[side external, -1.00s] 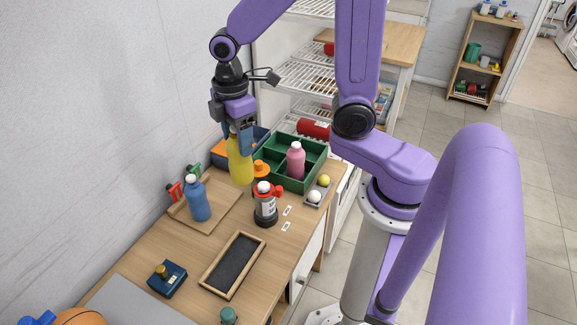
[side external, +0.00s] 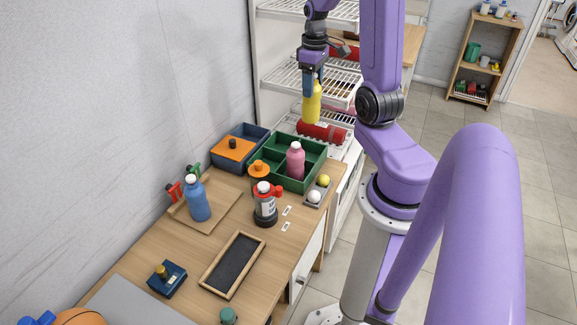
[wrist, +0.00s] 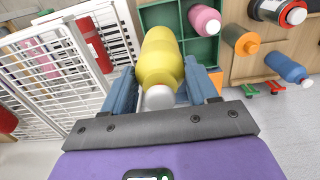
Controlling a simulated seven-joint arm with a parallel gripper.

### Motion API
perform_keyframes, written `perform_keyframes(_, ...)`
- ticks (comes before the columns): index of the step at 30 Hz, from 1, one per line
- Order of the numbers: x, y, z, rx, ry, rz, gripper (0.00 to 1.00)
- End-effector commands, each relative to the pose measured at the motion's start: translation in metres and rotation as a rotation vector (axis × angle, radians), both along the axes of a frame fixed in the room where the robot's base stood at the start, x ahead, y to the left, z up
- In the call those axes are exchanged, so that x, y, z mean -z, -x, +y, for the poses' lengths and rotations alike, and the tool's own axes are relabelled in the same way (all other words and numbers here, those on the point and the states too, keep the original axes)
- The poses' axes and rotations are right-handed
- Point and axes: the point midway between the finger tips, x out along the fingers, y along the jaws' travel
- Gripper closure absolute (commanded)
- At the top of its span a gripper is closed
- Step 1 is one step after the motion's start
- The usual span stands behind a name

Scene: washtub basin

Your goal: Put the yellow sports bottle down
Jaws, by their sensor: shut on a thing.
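My gripper (side external: 313,80) is shut on the yellow sports bottle (side external: 312,103). The bottle hangs upright in the air beside the white wire shelves, above or in front of a red cylinder. In the wrist view the yellow bottle (wrist: 161,58) lies between the two blue fingers, with its white cap (wrist: 159,97) toward the palm. I cannot tell how far the bottle's base is from the surface below.
A white wire rack (side external: 290,75) stands at the back, with a red cylinder (side external: 322,131) on a low shelf. A green divided crate (side external: 268,178) holds a pink bottle (side external: 296,160).

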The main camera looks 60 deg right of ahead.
Motion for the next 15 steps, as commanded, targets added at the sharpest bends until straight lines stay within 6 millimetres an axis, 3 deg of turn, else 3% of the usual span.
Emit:
perform_keyframes(9,0.055,0.000,0.004,-0.008,-0.006,0.007,1.00)
perform_keyframes(15,0.078,-0.001,0.003,-0.008,-0.004,0.004,1.00)
